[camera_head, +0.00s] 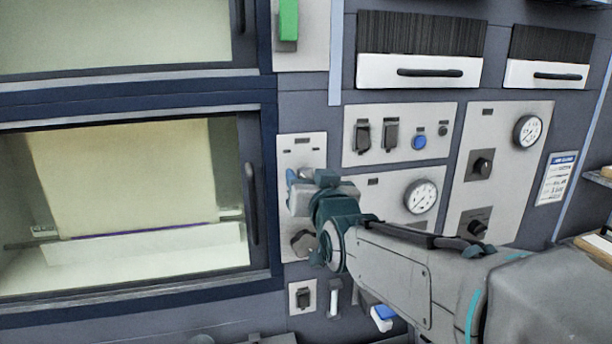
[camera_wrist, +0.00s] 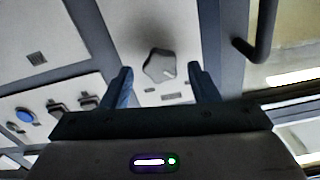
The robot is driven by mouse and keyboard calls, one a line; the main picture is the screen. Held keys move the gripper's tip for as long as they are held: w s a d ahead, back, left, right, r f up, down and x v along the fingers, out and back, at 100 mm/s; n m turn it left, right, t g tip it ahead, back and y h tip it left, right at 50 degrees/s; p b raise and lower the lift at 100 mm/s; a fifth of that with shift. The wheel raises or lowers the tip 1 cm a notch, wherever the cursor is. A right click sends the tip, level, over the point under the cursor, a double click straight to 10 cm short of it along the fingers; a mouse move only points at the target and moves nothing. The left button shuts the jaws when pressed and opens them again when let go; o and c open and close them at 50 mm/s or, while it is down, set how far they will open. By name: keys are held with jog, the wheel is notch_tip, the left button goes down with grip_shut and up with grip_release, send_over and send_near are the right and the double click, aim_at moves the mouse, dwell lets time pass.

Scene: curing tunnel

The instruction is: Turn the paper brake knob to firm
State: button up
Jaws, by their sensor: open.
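A grey lobed knob (camera_wrist: 158,65) with a pale pointer mark sits on a light panel plate (camera_wrist: 139,25) in the wrist view. I take it as the paper brake knob; its lettering is too small to read. My gripper (camera_wrist: 160,72) is open, with one blue finger on each side of the knob in the picture. I see no contact, and the remaining gap in depth is unclear. In the head view my gripper (camera_head: 304,178) is in front of the same plate (camera_head: 301,142) and seems to hide this knob.
A darker lobed knob (camera_head: 302,243) is below my gripper. An oven-like window door with a dark handle (camera_head: 251,203) is on the left. To the right are rocker switches (camera_head: 377,134), a blue button (camera_head: 419,142) and a gauge (camera_head: 420,197). A small switch (camera_head: 303,297) sits lower down.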

jog(key=shift+a, duration=0.1)
jog(key=c, duration=1)
jog(key=shift+f+m+b, duration=0.15)
jog(key=shift+m+b, duration=0.15)
jog(key=shift+b, duration=0.4)
jog(key=m+b, duration=0.4)
jog(key=m, duration=0.1)
jog(key=m+b, duration=0.5)
jog(key=m, duration=0.1)
jog(key=m+b, duration=0.4)
jog(key=m, duration=0.2)
jog(key=shift+d+f, duration=0.1)
jog(key=shift+d, duration=0.15)
jog(key=shift+m, duration=0.3)
